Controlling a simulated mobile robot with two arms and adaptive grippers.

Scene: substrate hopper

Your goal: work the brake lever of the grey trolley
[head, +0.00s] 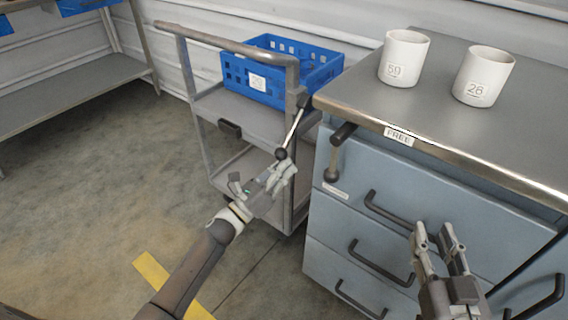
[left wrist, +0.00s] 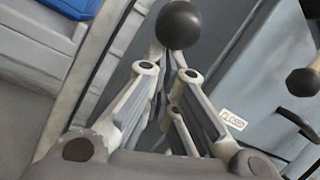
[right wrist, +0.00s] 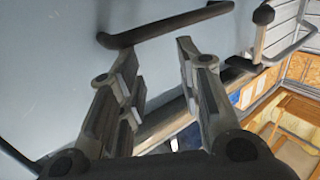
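The grey trolley (head: 205,150) stands left of the blue drawer cabinet. Its brake lever (head: 293,127) is a thin metal rod hanging from the trolley's right post, with a dark ball knob (head: 281,154) at the lower end. My left gripper (head: 284,168) is just below the knob, its fingers close together. In the left wrist view the knob (left wrist: 180,25) is at the fingertips and hides part of them; I cannot tell whether they touch. No held object shows. My right gripper (head: 436,235) is open and empty before the cabinet drawers; its spread fingers show in the right wrist view (right wrist: 155,65).
A blue crate (head: 245,78) sits on the trolley's top. Two white cups (head: 404,57) (head: 484,76) stand on the cabinet (head: 470,125). A second knobbed lever (head: 333,160) hangs at the cabinet corner, close to the right of the brake lever. Open floor (head: 80,190) lies left.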

